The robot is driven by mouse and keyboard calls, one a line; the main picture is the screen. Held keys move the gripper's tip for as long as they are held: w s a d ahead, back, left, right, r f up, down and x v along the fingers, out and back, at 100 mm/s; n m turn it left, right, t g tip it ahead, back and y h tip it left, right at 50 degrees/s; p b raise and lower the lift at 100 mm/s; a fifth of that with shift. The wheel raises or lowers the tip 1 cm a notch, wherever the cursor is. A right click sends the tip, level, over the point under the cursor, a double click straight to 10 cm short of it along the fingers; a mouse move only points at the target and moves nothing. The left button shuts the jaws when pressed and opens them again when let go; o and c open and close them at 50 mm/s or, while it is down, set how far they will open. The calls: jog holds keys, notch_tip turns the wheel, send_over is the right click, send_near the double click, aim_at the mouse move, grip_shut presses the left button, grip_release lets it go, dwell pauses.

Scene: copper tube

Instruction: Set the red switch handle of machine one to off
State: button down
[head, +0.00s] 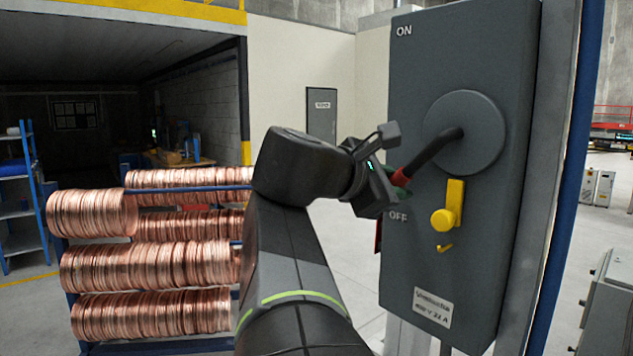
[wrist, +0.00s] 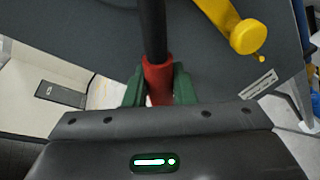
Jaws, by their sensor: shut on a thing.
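The grey switch box (head: 450,240) stands upright at the right in the head view, marked ON at its upper left and OFF at its lower left. Its black lever leaves the round hub (head: 463,110) and slopes down to the left. The red handle (head: 400,178) at the lever's end is near the OFF mark. In the wrist view the red handle (wrist: 158,80) sits between the green fingers of my gripper (wrist: 158,88), which is shut on it. In the head view my gripper (head: 385,188) hides most of the handle.
A yellow latch with a round knob (head: 445,219) sits on the box just below the lever. A rack of copper coils (head: 150,265) stands at the left behind my arm. A grey cabinet (head: 610,305) is at the lower right.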

jog(key=c, duration=1.2)
grip_release()
jog(key=shift+s+f, duration=0.1)
jog(key=shift+f, duration=0.05)
jog(key=shift+c, duration=0.2)
jog(key=b+v, duration=0.2)
jog(key=v, duration=1.1)
jog(key=shift+s+a, duration=0.15)
jog(key=shift+a, duration=0.2)
jog(key=p+x, duration=0.1)
jog(key=x, duration=0.9)
jog(key=shift+w+d, duration=0.25)
jog(key=shift+d, duration=0.15)
